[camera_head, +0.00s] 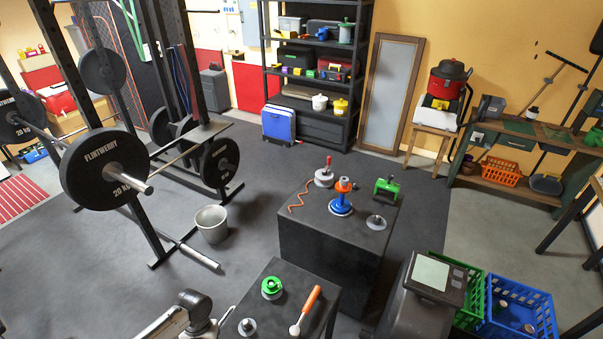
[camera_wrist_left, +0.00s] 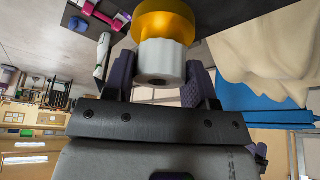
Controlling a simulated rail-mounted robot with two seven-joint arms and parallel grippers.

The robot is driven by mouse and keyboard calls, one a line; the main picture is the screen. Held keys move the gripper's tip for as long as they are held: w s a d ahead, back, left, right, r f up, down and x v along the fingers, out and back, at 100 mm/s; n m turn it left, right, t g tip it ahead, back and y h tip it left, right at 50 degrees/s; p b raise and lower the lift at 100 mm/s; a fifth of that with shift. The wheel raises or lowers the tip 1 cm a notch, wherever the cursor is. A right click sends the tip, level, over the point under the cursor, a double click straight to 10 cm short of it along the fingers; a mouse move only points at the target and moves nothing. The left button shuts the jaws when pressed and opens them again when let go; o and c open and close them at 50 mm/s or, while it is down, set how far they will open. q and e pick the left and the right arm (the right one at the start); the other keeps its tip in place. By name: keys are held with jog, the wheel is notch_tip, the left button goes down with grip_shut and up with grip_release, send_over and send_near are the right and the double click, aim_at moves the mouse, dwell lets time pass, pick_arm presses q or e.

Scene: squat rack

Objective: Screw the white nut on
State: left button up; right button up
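In the left wrist view, a white nut-like cylinder (camera_wrist_left: 163,62) with a dark hole in its end sits between the two fingers of my left gripper (camera_wrist_left: 160,85). A yellow-orange rounded part (camera_wrist_left: 166,20) adjoins its far side. The fingers appear closed against the white piece; the contact is partly hidden. In the head view, my left arm comes in at the bottom, and its gripper (camera_head: 226,316) is beside the near dark block (camera_head: 280,278). The held piece cannot be made out there. My right gripper is not in view.
The near block bears a green-topped fitting (camera_head: 271,288), a grey disc with a stud (camera_head: 247,327) and an orange-handled tool (camera_head: 305,311). The far block (camera_head: 320,250) bears a blue-and-orange fitting (camera_head: 341,198) and a green clamp (camera_head: 386,188). A barbell rack stands left.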

pick_arm(q)
jog(key=o, duration=0.5)
jog(key=shift+c, duration=0.2)
jog(key=p+v, duration=0.2)
jog(key=v, duration=0.5)
jog(key=shift+n, duration=0.4)
